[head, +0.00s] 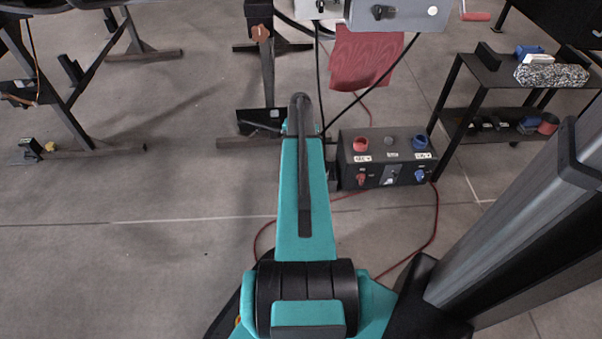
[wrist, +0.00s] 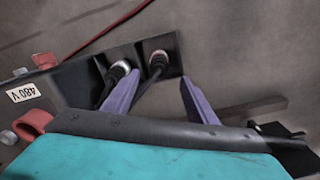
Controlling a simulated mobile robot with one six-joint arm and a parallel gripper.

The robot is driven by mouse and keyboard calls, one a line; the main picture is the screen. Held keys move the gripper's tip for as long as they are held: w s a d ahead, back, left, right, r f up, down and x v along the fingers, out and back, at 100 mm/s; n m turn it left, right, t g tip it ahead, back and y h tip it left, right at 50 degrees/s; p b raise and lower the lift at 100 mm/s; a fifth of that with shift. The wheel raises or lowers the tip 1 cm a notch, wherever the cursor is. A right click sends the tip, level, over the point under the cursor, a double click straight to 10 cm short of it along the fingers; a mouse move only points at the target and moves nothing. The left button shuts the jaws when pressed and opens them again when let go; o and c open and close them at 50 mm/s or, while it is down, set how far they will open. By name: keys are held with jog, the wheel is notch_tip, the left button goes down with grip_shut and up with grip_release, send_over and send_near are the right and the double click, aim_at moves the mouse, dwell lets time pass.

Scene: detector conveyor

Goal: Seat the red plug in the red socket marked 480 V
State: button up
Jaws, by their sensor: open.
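The red socket (head: 361,144) is at the left on top of a dark power box. In the wrist view the red socket (wrist: 33,122) is at the left edge, beside an upside-down label reading 480 V (wrist: 23,92). A dark plug with a reddish ring (wrist: 158,58), apparently the red plug, sits in a dark holder beside the box. A second dark plug with a pale ring (wrist: 120,70) sits left of it. My gripper (wrist: 159,76) is open, its purple fingers apart on either side of the reddish plug in the picture. Contact is not visible. My arm hides the fingers in the head view.
The power box (head: 349,163) stands on the floor, with a grey socket (head: 391,141) and a blue socket (head: 420,142) on top. A dark shelf cart (head: 470,95) stands close at right.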

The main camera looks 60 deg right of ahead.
jog(key=shift+f, duration=1.3)
jog(key=shift+b, duration=0.3)
jog(key=shift+f+b, duration=1.5)
jog(key=shift+f, duration=1.1)
jog(key=shift+c, duration=0.2)
grip_shut()
